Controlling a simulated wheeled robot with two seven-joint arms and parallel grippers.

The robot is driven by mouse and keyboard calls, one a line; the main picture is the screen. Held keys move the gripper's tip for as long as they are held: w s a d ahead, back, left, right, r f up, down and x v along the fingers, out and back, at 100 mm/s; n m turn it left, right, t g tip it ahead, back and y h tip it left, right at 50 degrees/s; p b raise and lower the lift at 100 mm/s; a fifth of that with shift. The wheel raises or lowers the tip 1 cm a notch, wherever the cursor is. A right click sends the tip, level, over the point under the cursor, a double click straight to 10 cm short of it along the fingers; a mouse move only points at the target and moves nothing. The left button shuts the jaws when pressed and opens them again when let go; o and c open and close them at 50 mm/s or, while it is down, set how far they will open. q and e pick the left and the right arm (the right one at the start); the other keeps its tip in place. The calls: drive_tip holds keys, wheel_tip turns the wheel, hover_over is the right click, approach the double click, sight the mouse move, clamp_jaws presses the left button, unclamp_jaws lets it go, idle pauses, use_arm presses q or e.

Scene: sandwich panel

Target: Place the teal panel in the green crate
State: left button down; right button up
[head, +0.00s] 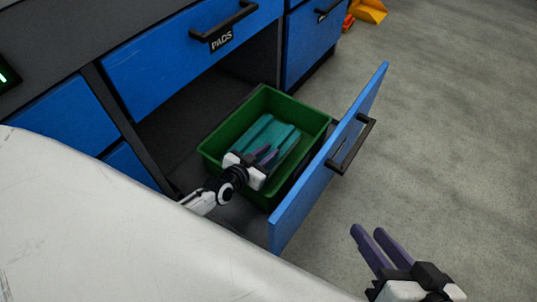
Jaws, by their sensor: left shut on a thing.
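The green crate (217,144) stands in an open lower drawer. The teal panel (263,130) is inside the crate, between its walls. My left gripper (270,153) reaches into the crate and is shut on the near part of the panel, which its fingers partly hide. I cannot tell whether the panel rests on the crate's floor. My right gripper (366,237) is at the lower right over the floor, away from the crate. Its two fingers stand apart with nothing between them.
The open drawer's blue front (290,210) with a black handle (350,145) stands right of the crate. A blue drawer labelled PADS (190,45) is above. A white surface (100,230) fills the lower left. Grey floor (450,120) is clear at right. Orange-yellow objects (368,11) lie far back.

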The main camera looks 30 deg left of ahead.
use_arm(q)
drive_tip(key=shift+w+f, duration=0.1)
drive_tip(key=shift+f, duration=0.3)
drive_tip(key=c, duration=1.6)
unclamp_jaws()
use_arm(e)
drive_tip(key=shift+r, duration=0.3)
